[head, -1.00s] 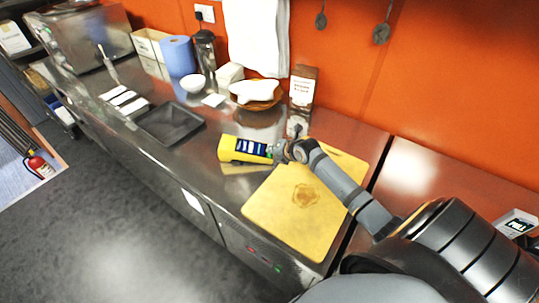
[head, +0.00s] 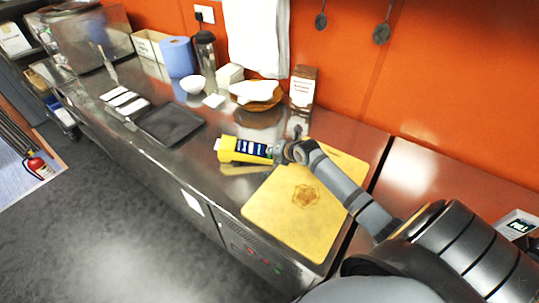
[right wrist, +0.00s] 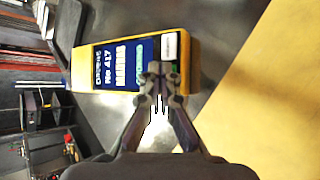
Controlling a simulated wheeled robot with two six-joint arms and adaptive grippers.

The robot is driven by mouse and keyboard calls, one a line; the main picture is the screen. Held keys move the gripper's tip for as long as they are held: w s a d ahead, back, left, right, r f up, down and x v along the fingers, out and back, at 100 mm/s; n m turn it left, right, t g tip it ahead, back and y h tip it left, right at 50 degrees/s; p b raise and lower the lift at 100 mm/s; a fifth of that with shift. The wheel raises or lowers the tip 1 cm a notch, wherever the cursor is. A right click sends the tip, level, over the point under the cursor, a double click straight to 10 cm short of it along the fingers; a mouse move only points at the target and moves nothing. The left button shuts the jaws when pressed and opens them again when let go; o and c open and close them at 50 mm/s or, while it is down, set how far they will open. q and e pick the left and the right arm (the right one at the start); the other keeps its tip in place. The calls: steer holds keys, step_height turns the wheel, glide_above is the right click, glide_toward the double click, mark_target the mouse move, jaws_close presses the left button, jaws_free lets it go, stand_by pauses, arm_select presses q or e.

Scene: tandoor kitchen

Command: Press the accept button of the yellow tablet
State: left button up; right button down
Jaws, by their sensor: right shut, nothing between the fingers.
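The yellow tablet (head: 228,149) stands on the steel counter at the back left corner of the cutting board. It also shows in the right wrist view (right wrist: 84,68), with its dark blue screen (right wrist: 120,66) reading "No 417". My right gripper (right wrist: 160,70) is shut and empty, its fingertips over the tablet's right end. A small green patch (right wrist: 174,70) shows beside the fingertips, partly hidden by them. I cannot tell whether they touch it. In the head view my right gripper (head: 276,152) is at the tablet's right end. My left gripper is not in view.
A yellow cutting board (head: 270,215) lies right of the tablet, under my right arm. A carton (head: 302,88) and a wooden bowl (head: 262,104) stand behind. A dark tray (head: 170,124) lies to the left, with bare steel between.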

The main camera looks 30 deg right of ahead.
steer(key=shift+d+r+p, duration=0.1)
steer(key=shift+r+p, duration=0.2)
steer(key=shift+r, duration=0.4)
steer(key=r+p, duration=0.2)
steer(key=r, duration=0.1)
steer(key=r+p, duration=0.1)
steer(key=shift+s+d+r, duration=0.25)
steer(key=shift+r, duration=0.15)
stand_by(0.5)
